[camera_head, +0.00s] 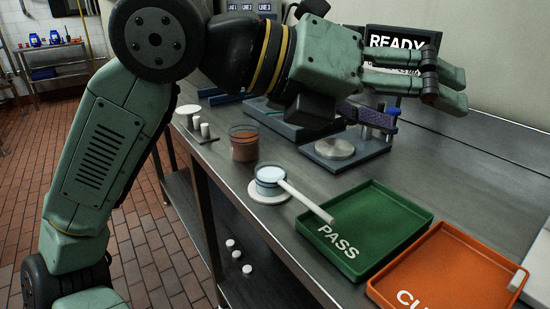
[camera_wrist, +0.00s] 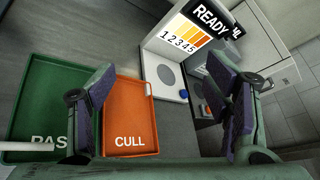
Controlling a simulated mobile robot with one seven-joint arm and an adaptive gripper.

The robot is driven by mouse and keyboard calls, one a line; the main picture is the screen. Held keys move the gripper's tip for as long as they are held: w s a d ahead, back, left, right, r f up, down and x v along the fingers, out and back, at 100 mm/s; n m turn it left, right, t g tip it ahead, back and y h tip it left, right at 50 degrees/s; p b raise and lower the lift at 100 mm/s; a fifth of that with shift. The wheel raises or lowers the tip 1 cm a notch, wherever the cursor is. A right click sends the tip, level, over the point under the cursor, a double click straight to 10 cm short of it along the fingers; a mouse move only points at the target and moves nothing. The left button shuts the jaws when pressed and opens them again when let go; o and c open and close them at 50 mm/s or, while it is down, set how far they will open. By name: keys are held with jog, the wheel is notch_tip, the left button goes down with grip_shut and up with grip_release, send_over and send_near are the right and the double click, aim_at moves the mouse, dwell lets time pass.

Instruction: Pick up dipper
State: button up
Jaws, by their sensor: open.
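The dipper (camera_head: 304,201) looks like a small clear cup with pale blue contents and a long white handle. Its cup end rests at a white round saucer (camera_head: 256,193) on the metal counter, and its handle points down-right over the edge of the green PASS tray (camera_head: 408,210). In the wrist view only a white handle end (camera_wrist: 28,146) shows at the lower left. My gripper (camera_head: 452,87) is open and empty, well above the counter and up-right of the dipper. In the wrist view my gripper (camera_wrist: 165,108) has its fingers wide apart, with no object between them.
An orange CULL tray (camera_head: 455,265) lies beside the green tray. A brown-filled jar (camera_head: 244,146) stands near the dipper. Behind are a device with a round plate (camera_head: 335,149) and a READY screen (camera_head: 402,42). Small white pieces (camera_head: 205,130) stand at the counter's left.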

jog(key=w+a+f+n+t+y, duration=0.25)
jog(key=w+f+n+y, duration=0.25)
jog(key=w+f+y, duration=0.25)
jog(key=n+y+p, duration=0.2)
jog(key=n+y, duration=0.3)
jog(key=y, duration=0.2)
send_near(271, 174)
jog(key=shift+s+a+f, duration=0.1)
jog(key=shift+s+f, duration=0.65)
jog(key=shift+s, duration=0.15)
jog(key=shift+p+x, duration=0.6)
jog(key=shift+x, duration=2.55)
jog(key=shift+r, duration=0.1)
jog(key=c, duration=1.3)
jog(key=shift+c, duration=0.2)
